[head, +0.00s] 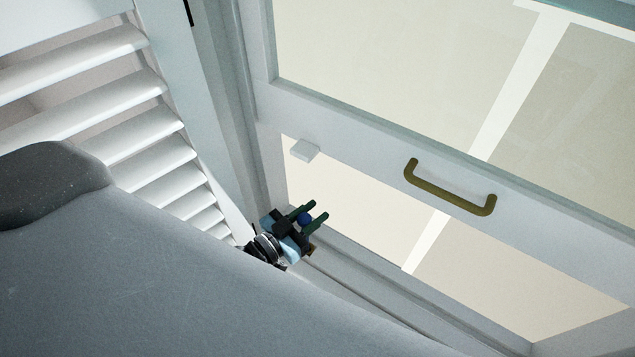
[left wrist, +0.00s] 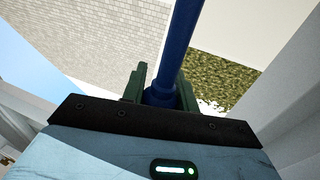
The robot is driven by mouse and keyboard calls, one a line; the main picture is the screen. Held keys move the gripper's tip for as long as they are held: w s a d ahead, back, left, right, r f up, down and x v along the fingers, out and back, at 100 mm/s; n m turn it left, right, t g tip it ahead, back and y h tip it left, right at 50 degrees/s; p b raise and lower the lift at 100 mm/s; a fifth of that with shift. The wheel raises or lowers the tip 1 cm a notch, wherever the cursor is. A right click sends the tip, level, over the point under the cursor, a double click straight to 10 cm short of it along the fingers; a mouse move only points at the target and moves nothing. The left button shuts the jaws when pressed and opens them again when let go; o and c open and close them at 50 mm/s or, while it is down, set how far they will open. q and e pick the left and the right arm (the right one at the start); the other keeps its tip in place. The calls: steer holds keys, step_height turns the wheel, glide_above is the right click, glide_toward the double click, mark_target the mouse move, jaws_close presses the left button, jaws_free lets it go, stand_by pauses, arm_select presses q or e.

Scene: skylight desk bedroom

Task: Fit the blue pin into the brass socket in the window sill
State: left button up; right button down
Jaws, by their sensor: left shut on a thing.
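My left gripper (head: 318,209) is at the window opening, just above the sill (head: 385,290), with dark green fingers. It is shut on the blue pin (head: 305,219), which shows as a small round blue end between the fingers. In the left wrist view the blue pin (left wrist: 181,45) is a long shaft with a wider collar, running up and out of the top of the picture from between the fingers (left wrist: 160,78). A small brownish patch (head: 312,251) shows beside the gripper; I cannot tell whether it is the brass socket. My right gripper is not in view.
A window sash (head: 360,135) with a brass handle (head: 450,188) hangs above the opening. A small white block (head: 304,151) sits under its lower rail. White louvred shutters (head: 150,130) stand left of the gripper. A large grey surface fills the lower left.

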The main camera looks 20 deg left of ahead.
arm_select(q)
steer(key=shift+f, duration=0.1)
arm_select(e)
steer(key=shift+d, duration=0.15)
arm_select(q)
steer(key=shift+w, duration=0.55)
stand_by(0.4)
steer(key=shift+w, duration=0.1)
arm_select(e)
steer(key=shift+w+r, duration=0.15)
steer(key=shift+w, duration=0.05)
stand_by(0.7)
